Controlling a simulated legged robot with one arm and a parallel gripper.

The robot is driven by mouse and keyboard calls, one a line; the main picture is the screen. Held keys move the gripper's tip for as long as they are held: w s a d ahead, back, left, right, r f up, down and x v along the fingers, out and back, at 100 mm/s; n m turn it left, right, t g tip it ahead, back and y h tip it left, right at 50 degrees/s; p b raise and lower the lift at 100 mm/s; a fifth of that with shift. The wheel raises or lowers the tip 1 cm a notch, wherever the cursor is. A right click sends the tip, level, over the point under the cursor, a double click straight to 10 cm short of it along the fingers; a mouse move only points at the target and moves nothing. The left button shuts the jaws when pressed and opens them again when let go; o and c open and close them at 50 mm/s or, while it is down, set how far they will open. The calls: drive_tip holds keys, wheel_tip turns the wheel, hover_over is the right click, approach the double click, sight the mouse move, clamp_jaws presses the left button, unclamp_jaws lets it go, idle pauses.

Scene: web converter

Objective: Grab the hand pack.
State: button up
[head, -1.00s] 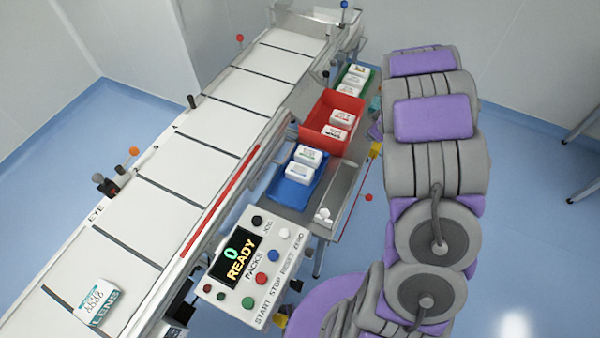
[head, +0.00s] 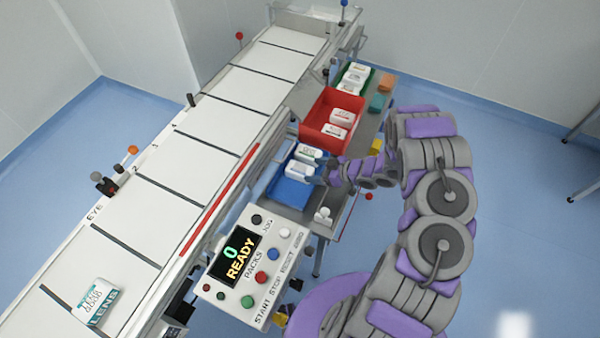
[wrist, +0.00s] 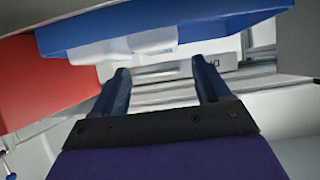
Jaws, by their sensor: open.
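Two white packs lie in the blue bin, one (head: 308,154) behind the other (head: 298,171) in the head view. The pictures do not show which pack is the hand pack. My gripper (head: 328,170) is at the right edge of the blue bin (head: 287,192), close to these packs. In the wrist view my gripper (wrist: 162,78) has its two dark blue fingers apart, with nothing clearly between them. A white pack (wrist: 125,48) shows just beyond the fingertips, against the blue bin (wrist: 220,24). Whether a finger touches it cannot be told.
A red bin (head: 318,110) with two packs and a green bin (head: 371,75) with several stand behind. The conveyor (head: 180,165) runs along the left, with a lens pack (head: 92,303) on it. The control panel (head: 255,262) reads 0 READY.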

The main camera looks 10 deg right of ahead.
sight(302, 169)
drive_tip(key=x, duration=0.2)
drive_tip(key=shift+w+a+f, duration=0.15)
drive_tip(key=shift+a, duration=0.1)
drive_tip(key=b+x, duration=0.1)
drive_tip(key=x, duration=0.1)
drive_tip(key=b+x, duration=0.1)
drive_tip(key=x, duration=0.1)
drive_tip(key=shift+w+f, duration=0.1)
drive_tip(key=shift+f, duration=0.35)
drive_tip(key=shift+w+a+f, duration=0.15)
drive_tip(key=shift+w+a, duration=0.1)
drive_tip(key=shift+w, duration=0.05)
drive_tip(key=shift+c, duration=0.2)
drive_tip(key=c, duration=0.8)
